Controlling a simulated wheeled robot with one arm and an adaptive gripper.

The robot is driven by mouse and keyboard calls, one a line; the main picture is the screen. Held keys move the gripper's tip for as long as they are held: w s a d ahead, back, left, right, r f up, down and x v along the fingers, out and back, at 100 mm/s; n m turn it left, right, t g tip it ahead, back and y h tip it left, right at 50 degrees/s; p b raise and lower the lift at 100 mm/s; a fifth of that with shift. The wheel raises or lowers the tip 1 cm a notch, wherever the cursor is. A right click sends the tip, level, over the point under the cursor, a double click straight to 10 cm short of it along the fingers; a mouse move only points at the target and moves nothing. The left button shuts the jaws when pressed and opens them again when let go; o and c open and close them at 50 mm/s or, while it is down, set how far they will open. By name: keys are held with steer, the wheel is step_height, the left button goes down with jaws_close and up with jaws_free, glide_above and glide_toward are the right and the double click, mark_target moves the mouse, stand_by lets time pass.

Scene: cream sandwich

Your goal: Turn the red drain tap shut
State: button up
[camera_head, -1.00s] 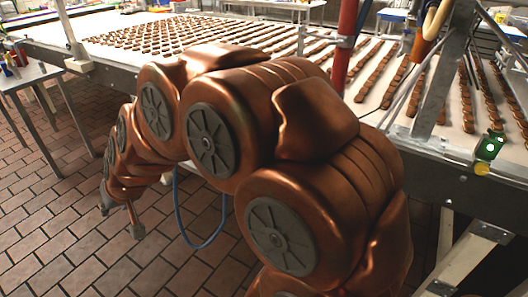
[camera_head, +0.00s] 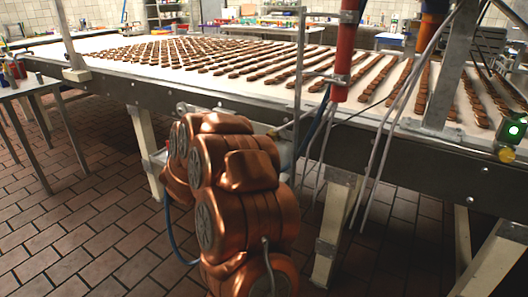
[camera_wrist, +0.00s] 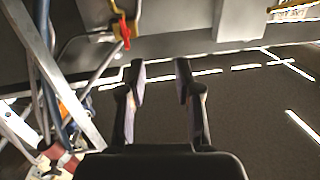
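The red tap (camera_wrist: 124,32) shows in the wrist view at the top, left of centre. It is a small red handle beside a yellow part (camera_wrist: 98,14). My gripper (camera_wrist: 160,68) is open, with two dark fingers apart and nothing between them. The tap appears beyond the fingertips, up and to the left of them, and apart from them. In the head view my copper-coloured arm reaches under the conveyor's near side. It hides my gripper there, and I cannot make out the tap in that view.
A long conveyor (camera_head: 108,78) carries rows of brown biscuits above the arm. Its legs (camera_head: 143,150) and a red post (camera_head: 345,60) stand close by. A small table (camera_head: 30,85) is at the left. The tiled floor (camera_head: 75,235) at left front is clear.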

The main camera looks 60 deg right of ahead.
steer(key=shift+s+d+f+m+g+h+b, duration=0.2)
steer(key=shift+s+d+g, duration=0.3)
steer(key=shift+d, duration=1.2)
steer(key=shift+s+d+f+m+g+h+b, duration=0.3)
steer(key=shift+s+d, duration=0.35)
steer(key=shift+d, duration=1)
steer(key=shift+s+d+f+g+h+b, duration=0.1)
steer(key=shift+s+d+g+b, duration=0.3)
steer(key=shift+d, duration=1.3)
steer(key=shift+s, duration=0.15)
jaws_close()
